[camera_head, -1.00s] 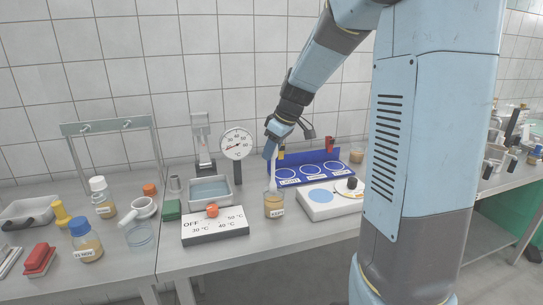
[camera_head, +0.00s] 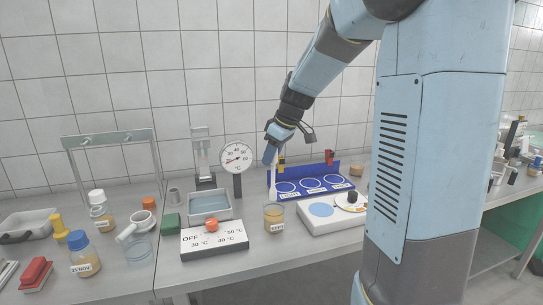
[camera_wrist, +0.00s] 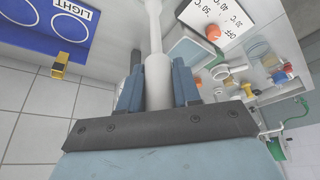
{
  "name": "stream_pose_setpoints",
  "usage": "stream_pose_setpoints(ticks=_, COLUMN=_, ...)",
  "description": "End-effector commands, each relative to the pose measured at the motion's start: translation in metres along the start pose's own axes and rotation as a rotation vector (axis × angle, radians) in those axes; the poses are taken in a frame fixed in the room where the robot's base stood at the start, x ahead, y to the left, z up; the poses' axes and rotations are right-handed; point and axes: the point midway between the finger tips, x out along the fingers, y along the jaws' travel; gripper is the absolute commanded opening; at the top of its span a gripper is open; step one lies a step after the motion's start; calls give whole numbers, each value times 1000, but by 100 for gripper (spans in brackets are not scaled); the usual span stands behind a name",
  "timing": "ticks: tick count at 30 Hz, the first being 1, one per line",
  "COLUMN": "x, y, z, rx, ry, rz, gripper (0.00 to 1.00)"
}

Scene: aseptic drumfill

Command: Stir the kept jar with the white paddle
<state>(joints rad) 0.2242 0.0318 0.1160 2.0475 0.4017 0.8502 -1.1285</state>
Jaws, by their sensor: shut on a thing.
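My gripper (camera_head: 270,157) is shut on the white paddle (camera_head: 272,182), whose pale handle (camera_wrist: 157,82) stands between the two blue fingers in the wrist view. The paddle hangs down, close to upright. The kept jar (camera_head: 274,218), a clear jar with tan contents and a label, stands on the bench below my gripper. The paddle's lower end is at the jar's mouth in the head view; I cannot tell whether it is inside the rim or just above or behind it. The wrist view does not show the jar.
A hot plate (camera_head: 213,241) with an orange knob stands left of the jar and a white scale (camera_head: 321,221) right of it. A blue rack (camera_head: 312,185) with ringed places is behind. A dial thermometer (camera_head: 237,157) and a metal water bath (camera_head: 209,206) stand back left.

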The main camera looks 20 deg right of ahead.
Motion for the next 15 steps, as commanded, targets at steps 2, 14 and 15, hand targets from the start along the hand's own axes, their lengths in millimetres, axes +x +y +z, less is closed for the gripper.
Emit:
stream_pose_setpoints(ticks=2, x=-2, y=0, z=-1, rx=0, ry=1, rz=1, gripper=2)
stream_pose_setpoints(ticks=14, x=-30, y=0, z=-12, rx=-1, ry=1, rz=1, gripper=2)
stream_pose_setpoints(ticks=15, x=-32, y=0, z=-13, rx=-1, ry=1, rz=1, gripper=2)
